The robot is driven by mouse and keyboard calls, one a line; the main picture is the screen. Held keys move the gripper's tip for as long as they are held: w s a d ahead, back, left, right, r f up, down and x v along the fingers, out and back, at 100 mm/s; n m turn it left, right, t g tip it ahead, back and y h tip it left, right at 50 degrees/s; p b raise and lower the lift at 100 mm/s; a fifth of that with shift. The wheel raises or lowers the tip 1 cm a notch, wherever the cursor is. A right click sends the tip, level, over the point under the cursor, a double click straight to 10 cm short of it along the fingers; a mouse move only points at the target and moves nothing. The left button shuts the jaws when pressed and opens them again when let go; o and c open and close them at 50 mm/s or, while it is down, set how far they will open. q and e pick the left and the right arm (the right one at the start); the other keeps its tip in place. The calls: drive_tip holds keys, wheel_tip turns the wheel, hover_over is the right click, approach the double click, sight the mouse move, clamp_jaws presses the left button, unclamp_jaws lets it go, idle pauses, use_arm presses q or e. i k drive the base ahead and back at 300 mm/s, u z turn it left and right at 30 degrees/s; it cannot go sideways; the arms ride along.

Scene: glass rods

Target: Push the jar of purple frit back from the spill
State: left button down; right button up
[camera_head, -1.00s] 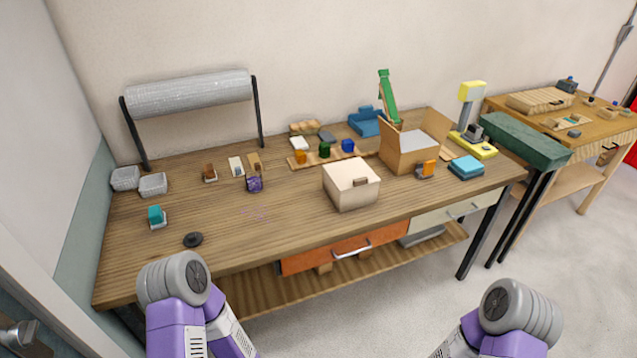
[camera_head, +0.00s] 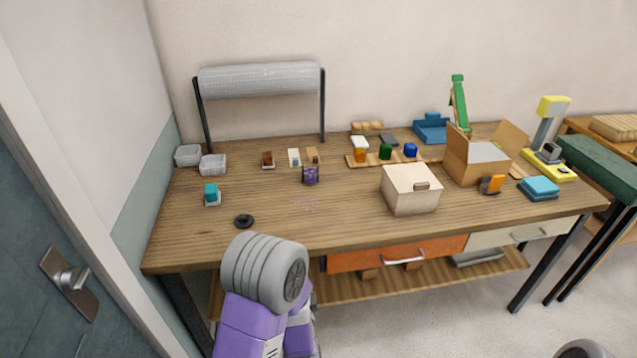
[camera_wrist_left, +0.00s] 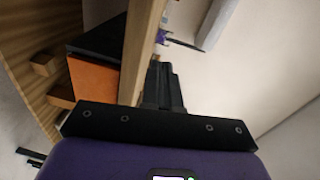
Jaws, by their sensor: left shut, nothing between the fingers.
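The jar of purple frit (camera_head: 310,174) stands upright near the middle of the wooden table in the head view. The spill (camera_head: 306,202), a faint scatter of pinkish purple specks, lies on the wood just in front of it, towards me. My left gripper (camera_wrist_left: 163,75) shows in the left wrist view, shut and empty, near the table's front edge and apart from the jar. My right gripper is out of view.
A black disc (camera_head: 244,221) lies left of the spill, and a cream box (camera_head: 411,192) stands to its right. Small cards and blocks (camera_head: 294,157) sit just behind the jar. The orange drawer front (camera_head: 396,254) is under the table's front edge. Bare wood surrounds the spill.

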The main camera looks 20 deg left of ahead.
sight(309, 170)
drive_tip(key=i, duration=1)
